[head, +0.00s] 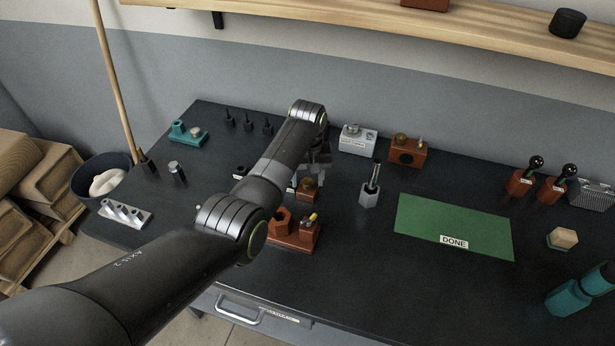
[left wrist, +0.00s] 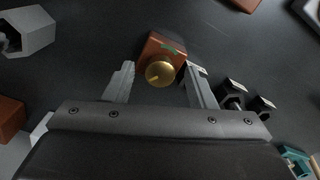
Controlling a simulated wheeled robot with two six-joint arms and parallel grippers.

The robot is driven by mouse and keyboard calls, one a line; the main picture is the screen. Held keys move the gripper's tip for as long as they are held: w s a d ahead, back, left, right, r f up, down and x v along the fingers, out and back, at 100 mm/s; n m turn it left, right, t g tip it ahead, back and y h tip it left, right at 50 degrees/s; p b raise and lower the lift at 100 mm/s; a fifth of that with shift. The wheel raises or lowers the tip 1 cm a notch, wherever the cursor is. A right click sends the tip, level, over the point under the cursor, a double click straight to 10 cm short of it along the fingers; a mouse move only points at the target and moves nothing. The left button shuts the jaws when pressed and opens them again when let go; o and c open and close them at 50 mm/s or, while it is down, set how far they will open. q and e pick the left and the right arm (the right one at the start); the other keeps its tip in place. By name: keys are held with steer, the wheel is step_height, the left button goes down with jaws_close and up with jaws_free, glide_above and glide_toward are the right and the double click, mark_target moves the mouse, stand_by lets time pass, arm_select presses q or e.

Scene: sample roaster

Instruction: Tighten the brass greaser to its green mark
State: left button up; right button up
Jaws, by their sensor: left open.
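The brass greaser (left wrist: 159,73) is a round knob on a red-brown block (left wrist: 152,48) in the left wrist view. A green mark (left wrist: 173,49) shows on the block just above the knob. A dark line shows on the knob's face, pointing away from the green mark. In the head view the block (head: 307,190) stands mid-table, partly behind my arm. My left gripper (left wrist: 160,70) is open, one finger on each side of the greaser, with gaps showing between the fingers and the knob.
A red-brown holder (head: 294,240) stands nearer the table's front edge. A grey hex stand (head: 369,195) with a dark tool is to the right. A green DONE mat (head: 430,220) lies farther right. A grey block (head: 358,141) and a brown block (head: 407,152) stand behind.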

arm_select(q)
steer(key=shift+f, duration=0.1)
steer(key=c, duration=1)
steer(key=shift+o, duration=0.2)
